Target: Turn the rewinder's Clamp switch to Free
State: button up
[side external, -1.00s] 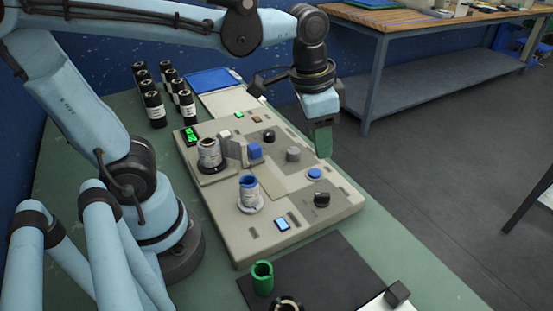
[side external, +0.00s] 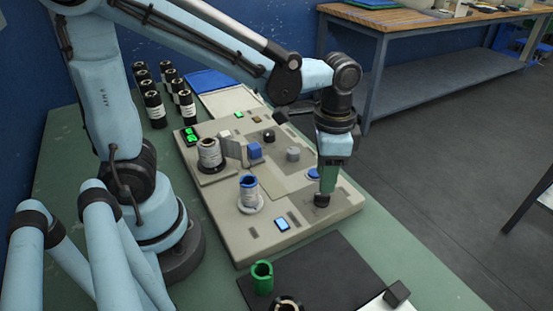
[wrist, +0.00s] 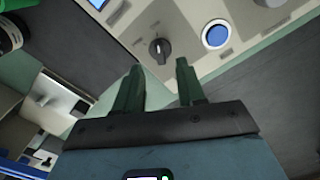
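The rewinder panel (side external: 290,235) is a beige machine lying on the green table. A black rotary switch (side external: 321,201) sits at its near right corner; its label is too small to read. In the wrist view the same switch (wrist: 160,48) has a raised grip bar and lies just beyond my fingertips, between their lines. My gripper (side external: 327,188) points down over it with green fingers. The wrist view shows the fingers of my gripper (wrist: 158,66) apart and empty. I cannot tell whether they touch the switch in the side view.
A blue button (wrist: 216,35) stands beside the switch. A spool with a blue core (side external: 248,193) and a lit blue display (side external: 282,224) are to its left. A dark mat (side external: 330,275) with a green ring (side external: 262,278) lies in front.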

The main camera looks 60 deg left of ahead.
aim_at(322, 198)
jog(key=shift+f, duration=2.3)
jog(key=shift+c, duration=0.4)
grip_shut()
